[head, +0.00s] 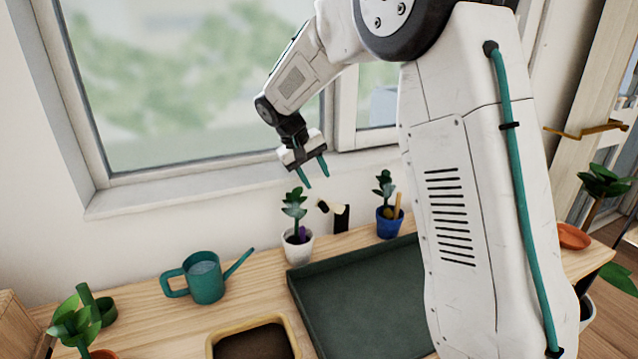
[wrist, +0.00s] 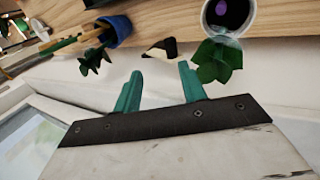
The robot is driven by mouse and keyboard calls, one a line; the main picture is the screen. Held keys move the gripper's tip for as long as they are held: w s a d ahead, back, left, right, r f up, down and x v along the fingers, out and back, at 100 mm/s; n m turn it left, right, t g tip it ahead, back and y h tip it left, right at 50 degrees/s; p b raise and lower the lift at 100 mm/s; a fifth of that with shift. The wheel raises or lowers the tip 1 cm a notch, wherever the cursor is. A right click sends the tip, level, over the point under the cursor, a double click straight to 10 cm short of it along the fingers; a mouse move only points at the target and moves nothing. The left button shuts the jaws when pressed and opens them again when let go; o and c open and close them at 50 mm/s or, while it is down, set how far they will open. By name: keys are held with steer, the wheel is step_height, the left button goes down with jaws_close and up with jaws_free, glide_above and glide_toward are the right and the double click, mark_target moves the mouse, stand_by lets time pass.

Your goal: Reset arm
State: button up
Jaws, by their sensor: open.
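My gripper (head: 314,172) is open and empty, with its two teal fingers spread and pointing down. It is in the air in front of the window, above the back edge of the wooden table (head: 140,322). In the wrist view my gripper (wrist: 158,88) shows both fingers apart with nothing between them. My white arm covers much of the right half of the head view and hides part of the table. The plant in a white pot (head: 297,246) stands just below my gripper. It also shows at the top right of the wrist view (wrist: 226,16).
A blue pot (head: 388,224) with a plant stands at the back, beside a black and cream object (head: 340,214). A green tray (head: 360,300), a teal watering can (head: 206,281) and a soil box (head: 250,345) occupy the table. The window sill (head: 200,192) is bare.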

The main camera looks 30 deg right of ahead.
stand_by(0.5)
steer(key=s+a+r+y, duration=0.1)
steer(key=s+a+r, duration=0.1)
steer(key=s, duration=1.1)
steer(key=s+a+r+t+y, duration=0.1)
steer(key=s+a+y, duration=0.1)
steer(key=s, duration=1.1)
steer(key=s+a+r+y, duration=0.1)
steer(key=s+a+r, duration=0.1)
steer(key=s, duration=1.1)
steer(key=shift+a+r+n+t+y, duration=0.35)
steer(key=shift+n+t+y, duration=0.05)
